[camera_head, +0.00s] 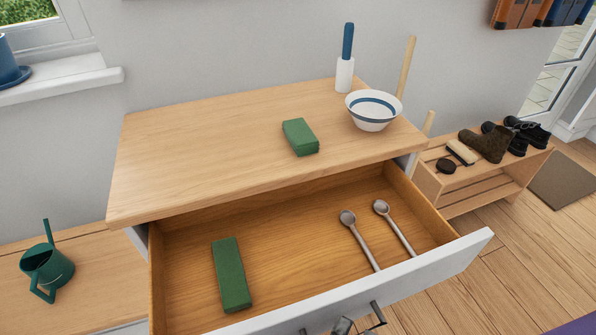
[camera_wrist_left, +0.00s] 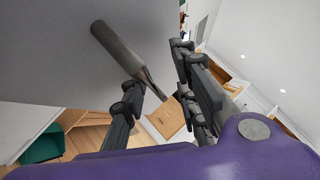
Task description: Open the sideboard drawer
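The sideboard (camera_head: 200,150) has a light wood top. Its drawer (camera_head: 440,268) with a white front is pulled far out, showing the wooden interior. A green block-like item (camera_head: 231,274) lies inside at the left, and two metal spoons (camera_head: 358,238) lie at the right. The dark bar handle (camera_head: 377,313) is partly cut by the lower picture edge; the handle also shows in the left wrist view (camera_wrist_left: 118,45). My left gripper (camera_wrist_left: 157,68) has its fingers apart, with the handle close to and partly between the fingertips; contact is unclear. My right gripper is not in view.
On the top stand a green stack (camera_head: 300,136), a striped bowl (camera_head: 373,110) and a white holder with a blue handle (camera_head: 346,62). A shoe bench (camera_head: 480,185) is at the right, a green watering can (camera_head: 47,267) at the left. Floor is open at lower right.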

